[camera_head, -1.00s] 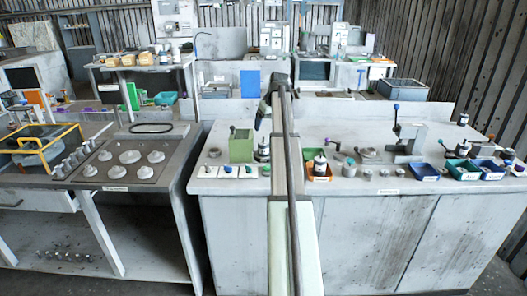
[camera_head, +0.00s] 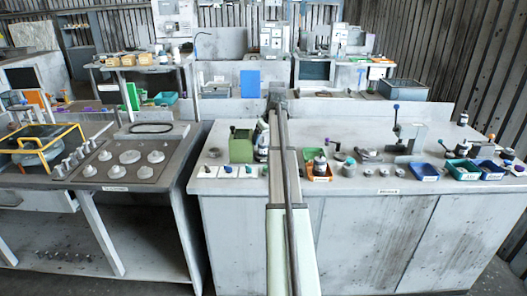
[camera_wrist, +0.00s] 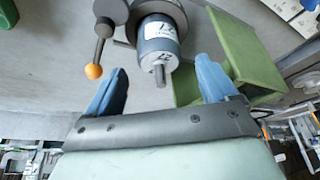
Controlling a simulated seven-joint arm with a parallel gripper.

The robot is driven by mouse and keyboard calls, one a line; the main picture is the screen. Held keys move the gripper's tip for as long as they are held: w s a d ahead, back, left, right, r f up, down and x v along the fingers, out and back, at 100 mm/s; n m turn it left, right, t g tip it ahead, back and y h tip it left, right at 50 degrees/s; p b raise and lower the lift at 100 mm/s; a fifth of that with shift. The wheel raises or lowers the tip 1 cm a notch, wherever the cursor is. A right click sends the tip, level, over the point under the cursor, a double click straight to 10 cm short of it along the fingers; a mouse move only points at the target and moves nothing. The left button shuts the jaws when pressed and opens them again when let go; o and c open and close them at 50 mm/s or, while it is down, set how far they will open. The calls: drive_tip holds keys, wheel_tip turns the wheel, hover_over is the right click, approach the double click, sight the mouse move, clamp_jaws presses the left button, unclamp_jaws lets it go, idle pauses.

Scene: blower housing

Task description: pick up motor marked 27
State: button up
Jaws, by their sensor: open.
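In the wrist view a grey cylindrical motor (camera_wrist: 158,45) with a white label and a thin shaft is seated at a round dark fixture (camera_wrist: 165,12). The label's number is too unclear to confirm as 27. My gripper (camera_wrist: 160,67) is open, with one blue finger on each side of the motor's shaft end and clear gaps between. In the head view a dark motor (camera_head: 261,153) stands right of the green box, partly behind my arm. Another dark motor (camera_head: 320,162) stands at the orange tray; its marking is too small to read.
The green box (camera_head: 241,147) stands close beside the fixture; it also shows in the wrist view (camera_wrist: 250,55). An orange-knobbed lever (camera_wrist: 94,71) is on the other side. White cards with small coloured parts (camera_head: 227,172) lie in front. Blue bins (camera_head: 425,172) stand at the right.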

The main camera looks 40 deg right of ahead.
sight(263, 143)
drive_tip(key=shift+x, duration=2.35)
drive_tip(key=c, duration=1.5)
